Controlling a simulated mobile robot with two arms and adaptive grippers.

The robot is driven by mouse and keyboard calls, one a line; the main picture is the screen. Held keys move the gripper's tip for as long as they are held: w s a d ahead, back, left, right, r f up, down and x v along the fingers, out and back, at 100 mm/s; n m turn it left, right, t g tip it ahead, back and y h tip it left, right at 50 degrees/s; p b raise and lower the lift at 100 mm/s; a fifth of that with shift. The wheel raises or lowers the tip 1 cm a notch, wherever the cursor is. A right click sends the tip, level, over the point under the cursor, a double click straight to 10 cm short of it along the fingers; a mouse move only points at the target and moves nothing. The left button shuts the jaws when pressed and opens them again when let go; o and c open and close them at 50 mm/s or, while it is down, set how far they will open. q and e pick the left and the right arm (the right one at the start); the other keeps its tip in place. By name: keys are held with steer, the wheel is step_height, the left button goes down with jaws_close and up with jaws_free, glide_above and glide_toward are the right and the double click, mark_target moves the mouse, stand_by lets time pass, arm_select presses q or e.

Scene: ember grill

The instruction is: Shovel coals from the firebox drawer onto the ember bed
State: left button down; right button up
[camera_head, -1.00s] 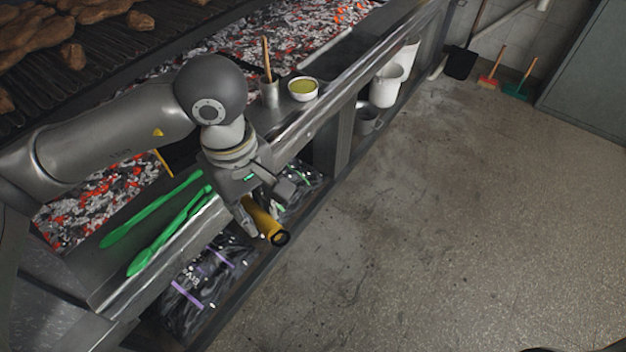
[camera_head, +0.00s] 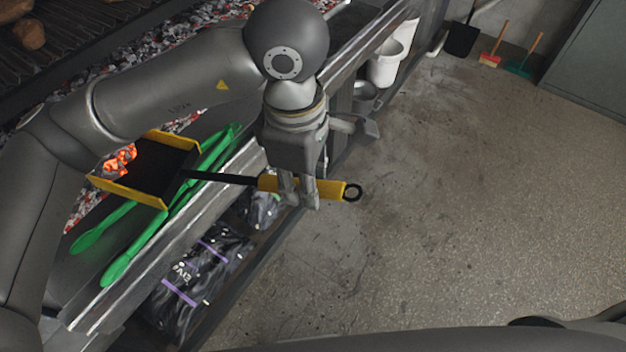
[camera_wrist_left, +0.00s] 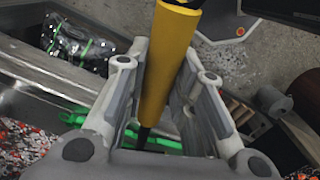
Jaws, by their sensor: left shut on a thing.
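My left gripper (camera_head: 298,198) is shut on the yellow handle (camera_head: 330,188) of a shovel, and the handle runs between its fingers in the left wrist view (camera_wrist_left: 168,60). The shovel's dark, yellow-rimmed pan (camera_head: 155,165) is at the left in the head view, over the grill's front ledge and the ember bed's edge. Glowing orange coals (camera_head: 120,160) show at the pan's left side; whether they lie in it or behind it I cannot tell. The ember bed (camera_head: 70,95) of grey and red coals is partly hidden by my arm. No firebox drawer is clearly seen. My right gripper is not in view.
Green tongs (camera_head: 150,235) lie on the metal ledge under the shovel. Dark bags (camera_head: 200,270) sit on the shelf below. White buckets (camera_head: 385,68) stand farther along the shelf. The concrete floor (camera_head: 450,200) at the right is clear.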

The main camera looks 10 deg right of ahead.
arm_select(q)
steer(key=shift+w+a+f, duration=0.25)
steer(key=shift+w+a, duration=0.25)
steer(key=shift+a, duration=0.15)
steer(key=shift+w+a+f, duration=1.05)
steer(key=shift+w+a, duration=1.2)
steer(key=shift+a, duration=0.4)
steer(key=shift+w+a+r+g+h+p, duration=0.55)
steer(key=shift+w+a+r+h+p, duration=0.5)
steer(key=shift+a+r+p, duration=1.9)
steer(key=shift+w+a+r+g+h+p, duration=0.65)
steer(key=shift+a+r+h+p, duration=0.7)
steer(key=shift+r+p, duration=1.85)
steer(key=shift+w+a+r+g+h+p, duration=0.7)
steer(key=shift+a+r+h+p, duration=1)
steer(key=shift+r, duration=2.6)
steer(key=s+d+r, duration=0.4)
steer(key=s+d, duration=0.3)
steer(key=d, duration=0.1)
steer(key=shift+r+y, duration=0.3)
steer(key=shift+r, duration=0.05)
